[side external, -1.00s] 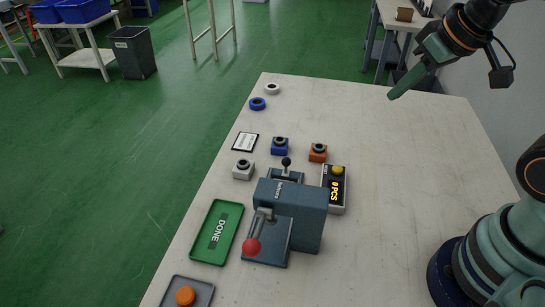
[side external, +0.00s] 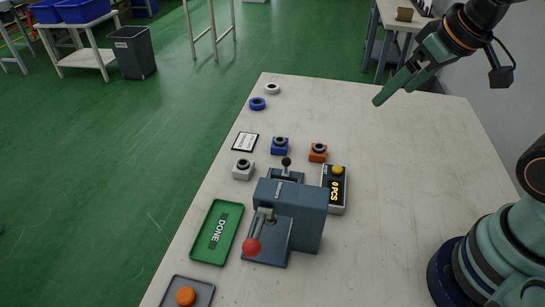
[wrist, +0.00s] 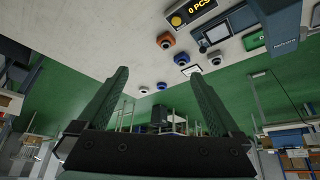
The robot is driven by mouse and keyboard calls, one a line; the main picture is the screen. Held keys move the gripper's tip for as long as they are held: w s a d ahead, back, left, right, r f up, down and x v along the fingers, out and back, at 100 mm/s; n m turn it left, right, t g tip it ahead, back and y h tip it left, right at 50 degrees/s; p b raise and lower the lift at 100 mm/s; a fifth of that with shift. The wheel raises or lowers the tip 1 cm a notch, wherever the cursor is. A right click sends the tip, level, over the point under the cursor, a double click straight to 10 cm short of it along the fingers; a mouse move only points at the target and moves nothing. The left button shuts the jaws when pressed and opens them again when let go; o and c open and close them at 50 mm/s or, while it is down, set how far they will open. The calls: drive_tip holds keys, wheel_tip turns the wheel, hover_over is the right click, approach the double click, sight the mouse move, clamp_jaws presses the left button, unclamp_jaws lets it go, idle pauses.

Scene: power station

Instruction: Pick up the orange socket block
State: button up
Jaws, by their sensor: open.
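The orange socket block (side external: 318,155) stands on the table behind the press, with a dark round socket on top. In the wrist view the orange block (wrist: 166,41) is near the top, beyond the fingertips. My gripper (side external: 380,99) is raised above the far right of the table, well apart from the block. In the wrist view my gripper (wrist: 158,75) has its two green fingers spread with nothing between them.
A blue block (side external: 280,148) and a white block (side external: 243,171) stand left of the orange one. A counter box (side external: 336,190) and the blue-grey press (side external: 305,215) are in front. A green DONE tray (side external: 215,232) lies front left. The table's right half is clear.

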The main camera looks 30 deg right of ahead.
drive_tip(key=n, duration=0.1)
drive_tip(key=n+g, duration=0.6)
drive_tip(key=n, duration=1.5)
hover_over(319, 146)
wheel_tip(319, 146, down, 13)
drive_tip(key=f, duration=0.6)
drive_tip(key=shift+d, duration=0.2)
drive_tip(key=shift+a+f, duration=0.2)
drive_tip(key=shift+f, duration=2.6)
clamp_jaws()
